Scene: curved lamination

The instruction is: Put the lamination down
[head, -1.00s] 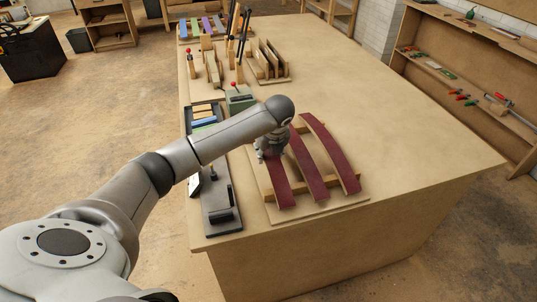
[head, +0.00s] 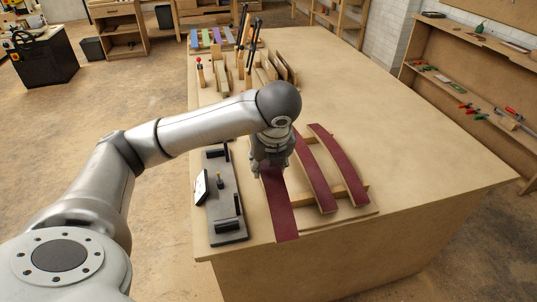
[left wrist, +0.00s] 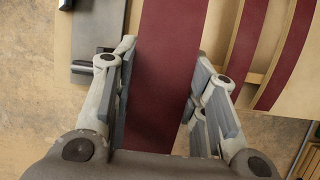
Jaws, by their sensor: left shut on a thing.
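My left gripper (head: 269,168) is shut on a curved dark red lamination (head: 279,215), one finger on each side. In the left wrist view the held lamination (left wrist: 170,75) runs between the fingers (left wrist: 165,60). It appears raised above the wooden rack (head: 355,210), with its near end reaching past the rack's front; the exact gap is hard to tell. Two more dark red laminations, a middle one (head: 315,178) and a right one (head: 338,165), lie across the rack's bars to the right. The held piece's far end is hidden by my gripper. My right gripper is not in view.
A dark grey fixture (head: 226,205) with black upright handles stands just left of the held lamination. Clamps and wooden stands (head: 250,60) are at the table's far left. The table's right side (head: 430,160) is clear.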

